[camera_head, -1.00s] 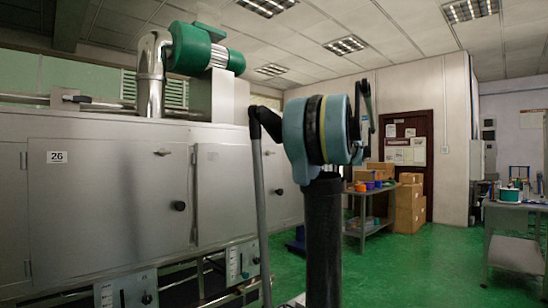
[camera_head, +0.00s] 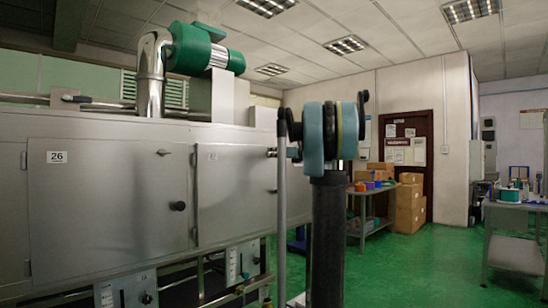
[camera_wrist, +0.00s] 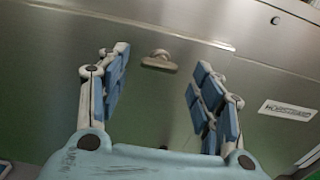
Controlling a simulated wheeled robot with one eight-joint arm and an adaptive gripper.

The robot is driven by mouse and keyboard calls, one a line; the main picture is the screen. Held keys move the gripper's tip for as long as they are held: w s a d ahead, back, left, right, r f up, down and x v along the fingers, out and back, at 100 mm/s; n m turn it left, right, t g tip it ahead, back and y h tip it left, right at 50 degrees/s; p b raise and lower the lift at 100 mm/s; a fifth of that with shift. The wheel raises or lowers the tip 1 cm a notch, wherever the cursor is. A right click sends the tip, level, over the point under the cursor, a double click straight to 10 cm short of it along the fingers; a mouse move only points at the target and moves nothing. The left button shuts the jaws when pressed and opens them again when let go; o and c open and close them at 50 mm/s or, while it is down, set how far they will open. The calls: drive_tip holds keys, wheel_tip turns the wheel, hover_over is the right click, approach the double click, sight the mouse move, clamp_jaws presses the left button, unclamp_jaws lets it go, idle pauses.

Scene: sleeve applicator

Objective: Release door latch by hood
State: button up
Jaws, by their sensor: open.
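In the wrist view my gripper (camera_wrist: 158,95) is open, with its two blue-padded fingers spread wide and nothing held. A small rounded metal latch handle (camera_wrist: 159,62) on a brushed metal panel shows between and a little beyond the fingertips; I see no contact. In the head view the long grey metal hood (camera_head: 60,240) has several doors. The left door, marked 26, has a latch (camera_head: 163,152) near its top right and a black knob (camera_head: 178,206) below. My arm blocks the right part of the hood, and my gripper is not clearly seen there.
A white label (camera_wrist: 287,110) is on the panel right of the gripper. A green motor (camera_head: 205,48) sits atop the hood. A shelf table (camera_head: 372,190) with boxes and another worktable (camera_head: 515,215) stand right on open green floor.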

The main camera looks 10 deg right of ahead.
drive_tip(key=shift+x, duration=1.35)
drive_tip(key=c, duration=1.1)
drive_tip(key=shift+o, duration=0.2)
drive_tip(key=shift+s+a+f+n, duration=0.1)
drive_tip(key=shift+f+n, duration=0.05)
drive_tip(key=shift+n, duration=4.35)
drive_tip(key=shift+s+a+f+n, duration=0.1)
drive_tip(key=shift+s+n, duration=0.05)
drive_tip(key=shift+n, duration=4.35)
